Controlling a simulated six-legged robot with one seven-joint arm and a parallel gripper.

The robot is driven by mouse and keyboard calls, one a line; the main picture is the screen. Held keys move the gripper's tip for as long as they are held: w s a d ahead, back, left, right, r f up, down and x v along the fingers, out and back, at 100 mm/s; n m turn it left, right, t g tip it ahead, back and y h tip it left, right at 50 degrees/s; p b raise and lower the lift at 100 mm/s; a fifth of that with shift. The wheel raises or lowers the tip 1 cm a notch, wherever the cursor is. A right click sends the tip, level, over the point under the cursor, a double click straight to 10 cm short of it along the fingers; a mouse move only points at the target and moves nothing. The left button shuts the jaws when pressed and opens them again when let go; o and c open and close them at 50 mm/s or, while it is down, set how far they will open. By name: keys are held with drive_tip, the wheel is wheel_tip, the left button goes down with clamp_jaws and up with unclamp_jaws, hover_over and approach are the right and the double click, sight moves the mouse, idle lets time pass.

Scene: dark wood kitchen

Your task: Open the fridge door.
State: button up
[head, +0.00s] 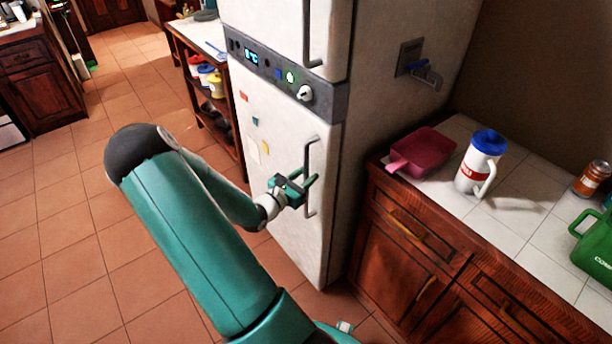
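The white fridge (275,130) stands in the middle of the head view, with a grey control strip (285,75) between its upper and lower doors. The lower door (255,115) looks closed and has a vertical handle (310,155) near its right edge. My teal gripper (302,190) is at the lower half of this handle, with its fingers beside or around the bar. I cannot tell whether they touch or grip it. The upper door (285,25) also looks closed, with its own handle (308,35).
A shelf unit (215,125) stands left of the fridge. Tiled floor (75,215) is open at the left.

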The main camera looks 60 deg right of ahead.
drive_tip(key=shift+s+d, duration=0.1)
drive_tip(key=shift+d, duration=0.1)
clamp_jaws()
drive_tip(key=shift+a, duration=0.1)
